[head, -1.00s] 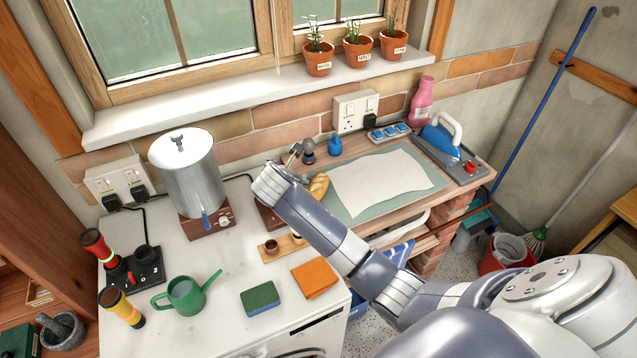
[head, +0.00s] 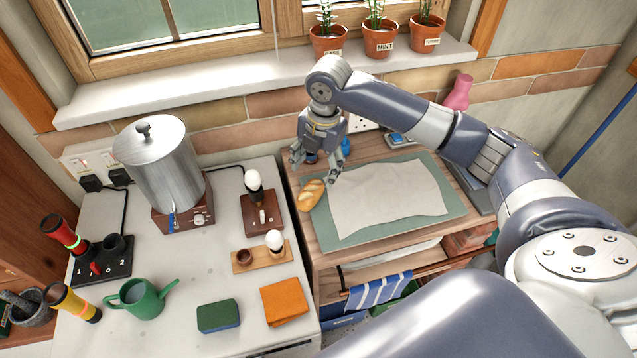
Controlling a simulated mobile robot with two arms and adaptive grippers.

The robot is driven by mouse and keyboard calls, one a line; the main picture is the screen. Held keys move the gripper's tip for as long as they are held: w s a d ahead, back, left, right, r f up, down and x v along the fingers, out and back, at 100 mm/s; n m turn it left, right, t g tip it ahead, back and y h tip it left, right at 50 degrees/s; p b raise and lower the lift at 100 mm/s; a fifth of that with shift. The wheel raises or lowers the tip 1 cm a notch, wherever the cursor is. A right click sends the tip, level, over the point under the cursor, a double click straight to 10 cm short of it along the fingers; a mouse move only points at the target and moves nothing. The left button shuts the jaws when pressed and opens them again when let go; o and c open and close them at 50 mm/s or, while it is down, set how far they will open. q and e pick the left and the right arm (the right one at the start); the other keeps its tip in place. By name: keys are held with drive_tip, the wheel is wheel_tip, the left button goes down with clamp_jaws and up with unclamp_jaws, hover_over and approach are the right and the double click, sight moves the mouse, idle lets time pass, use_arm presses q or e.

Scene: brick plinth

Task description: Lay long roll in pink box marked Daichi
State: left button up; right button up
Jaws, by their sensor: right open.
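The long roll (head: 310,195) is a golden-brown loaf with pale slashes. It lies on the left edge of the green mat (head: 455,207), beside a sheet of pale paper. My right gripper (head: 314,169) is open and empty, pointing down just behind and above the roll, with its fingers spread. I cannot tell the exact gap between the fingertips and the roll. No pink box marked Daichi shows in the head view. My left gripper is out of view.
A dark switch base (head: 262,212) with a bulb and a wooden strip (head: 261,257) with a second bulb stand left of the mat. A metal urn (head: 160,165) is further left. Potted herbs line the windowsill (head: 220,88). A blue box (head: 345,320) sits low under the wooden table.

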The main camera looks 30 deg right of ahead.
drive_tip(key=p, duration=0.1)
hover_over(308, 193)
drive_tip(key=f, duration=0.3)
drive_tip(key=s+d+f, duration=0.1)
drive_tip(key=shift+f, duration=0.2)
drive_tip(key=shift+w+f, duration=0.1)
drive_tip(key=shift+f, duration=0.25)
drive_tip(key=shift+f+p, duration=0.25)
drive_tip(key=shift+p, duration=0.1)
drive_tip(key=f, duration=0.1)
drive_tip(key=f+p, duration=0.1)
drive_tip(key=a+f+p, duration=0.1)
drive_tip(key=f, duration=0.1)
drive_tip(key=shift+w, duration=0.4)
drive_tip(key=shift+f, duration=0.3)
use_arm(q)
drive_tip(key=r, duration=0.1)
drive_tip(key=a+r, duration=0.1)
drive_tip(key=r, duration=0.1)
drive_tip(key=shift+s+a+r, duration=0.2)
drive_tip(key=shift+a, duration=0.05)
use_arm(e)
drive_tip(key=shift+d+f, duration=0.1)
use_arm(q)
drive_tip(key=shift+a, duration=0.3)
use_arm(e)
drive_tip(key=c, duration=1)
drive_tip(key=shift+c, duration=0.2)
